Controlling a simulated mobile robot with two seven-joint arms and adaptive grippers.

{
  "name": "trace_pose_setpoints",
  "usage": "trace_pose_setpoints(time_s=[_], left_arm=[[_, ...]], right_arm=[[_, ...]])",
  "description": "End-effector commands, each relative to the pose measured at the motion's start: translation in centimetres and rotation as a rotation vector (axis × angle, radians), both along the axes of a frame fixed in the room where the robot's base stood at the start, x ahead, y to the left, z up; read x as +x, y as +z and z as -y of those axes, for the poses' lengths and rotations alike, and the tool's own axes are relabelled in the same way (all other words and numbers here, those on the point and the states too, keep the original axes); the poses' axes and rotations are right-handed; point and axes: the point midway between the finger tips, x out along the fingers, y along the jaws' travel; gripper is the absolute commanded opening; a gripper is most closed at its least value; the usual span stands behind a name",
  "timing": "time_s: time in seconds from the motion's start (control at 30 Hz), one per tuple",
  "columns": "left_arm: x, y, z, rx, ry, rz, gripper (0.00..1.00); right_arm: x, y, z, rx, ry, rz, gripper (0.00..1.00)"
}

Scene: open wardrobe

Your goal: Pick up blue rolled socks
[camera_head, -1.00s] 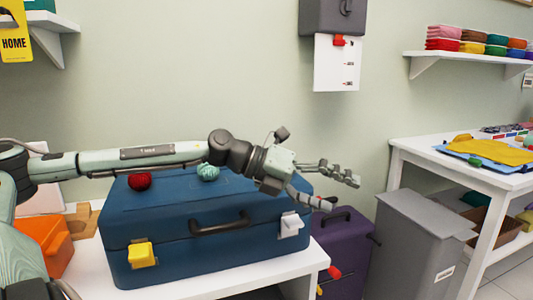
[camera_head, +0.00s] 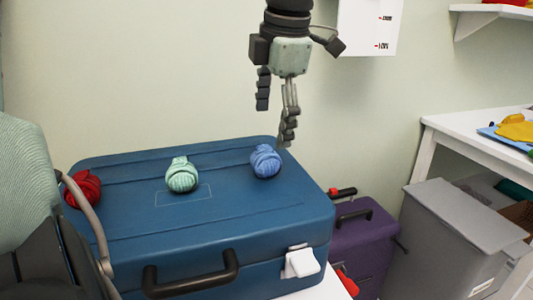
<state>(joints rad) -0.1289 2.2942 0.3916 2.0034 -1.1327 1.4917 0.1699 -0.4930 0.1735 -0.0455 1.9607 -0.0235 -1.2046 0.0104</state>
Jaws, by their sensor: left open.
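The blue rolled socks (camera_head: 265,161) lie on the right part of the closed blue suitcase's lid. My left gripper (camera_head: 277,118) hangs from the top of the head view with its fingers pointing down. It is open and empty, above the blue socks, and its right finger comes close to them in the picture. I cannot tell the exact gap. My right gripper is not in view.
The blue suitcase (camera_head: 225,215) has teal rolled socks (camera_head: 182,175) mid-lid and red rolled socks (camera_head: 83,189) at the left. A purple case (camera_head: 362,240) and a grey bin (camera_head: 450,235) stand to the right, beside a white table (camera_head: 465,145).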

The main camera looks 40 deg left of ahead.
Motion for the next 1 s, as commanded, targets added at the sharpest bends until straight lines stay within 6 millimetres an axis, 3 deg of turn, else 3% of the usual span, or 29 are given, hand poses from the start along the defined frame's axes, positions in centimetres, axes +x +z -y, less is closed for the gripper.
trace_pose_setpoints(time_s=[0.33, 0.5, 0.83, 1.0], left_arm=[[0.1, -4.1, -0.7, -0.005, -0.001, -0.006, 0.83], [0.4, -6.5, -1.2, -0.005, -0.001, -0.004, 0.83], [0.5, -7.4, -1.4, -0.004, 0.0, -0.001, 0.83], [0.5, -7.4, -1.4, -0.004, 0.0, -0.001, 0.63]], right_arm=[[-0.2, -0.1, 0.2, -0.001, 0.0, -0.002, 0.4], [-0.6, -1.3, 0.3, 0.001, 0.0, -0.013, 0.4], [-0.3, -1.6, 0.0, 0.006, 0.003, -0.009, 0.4], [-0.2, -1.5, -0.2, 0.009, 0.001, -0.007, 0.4]])
